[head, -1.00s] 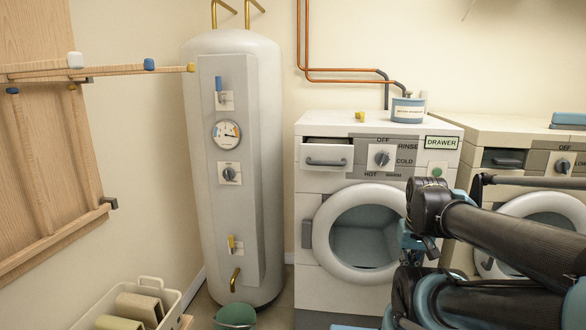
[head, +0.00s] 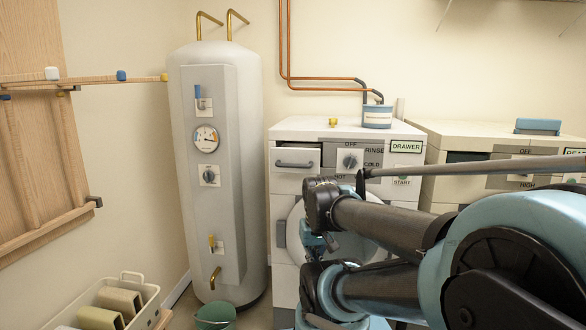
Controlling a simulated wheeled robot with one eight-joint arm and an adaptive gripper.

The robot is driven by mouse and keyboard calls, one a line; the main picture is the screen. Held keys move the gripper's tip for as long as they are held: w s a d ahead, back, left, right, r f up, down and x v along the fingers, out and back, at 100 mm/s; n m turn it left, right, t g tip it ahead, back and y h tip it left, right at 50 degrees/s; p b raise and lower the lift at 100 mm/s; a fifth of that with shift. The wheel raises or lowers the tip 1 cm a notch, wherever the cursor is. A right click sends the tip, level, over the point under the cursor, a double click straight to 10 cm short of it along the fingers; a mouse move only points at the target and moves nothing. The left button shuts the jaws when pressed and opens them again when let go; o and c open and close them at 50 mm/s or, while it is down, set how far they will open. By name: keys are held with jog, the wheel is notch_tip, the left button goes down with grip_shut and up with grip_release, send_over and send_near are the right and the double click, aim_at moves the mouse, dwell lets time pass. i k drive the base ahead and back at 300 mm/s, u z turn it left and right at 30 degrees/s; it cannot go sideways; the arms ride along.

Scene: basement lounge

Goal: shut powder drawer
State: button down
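The powder drawer (head: 296,159) is at the upper left of the left washing machine (head: 285,205), with a grey bar handle across its white front. A narrow dark gap shows above the front, so it looks partly pulled out; how far is hard to tell. No part of my arm visibly touches the drawer.
A second machine (head: 428,184) stands to the right, partly behind my arm. A blue tin (head: 377,116) and a small yellow object (head: 333,122) sit on the left machine. A tall boiler (head: 238,165) stands to its left. A green bucket (head: 215,318) is on the floor.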

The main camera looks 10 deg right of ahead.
aim_at(288, 157)
jog(key=u, duration=0.8)
jog(key=k, duration=1.9)
jog(key=z, duration=0.8)
jog(key=i, duration=1.05)
jog(key=u, duration=0.05)
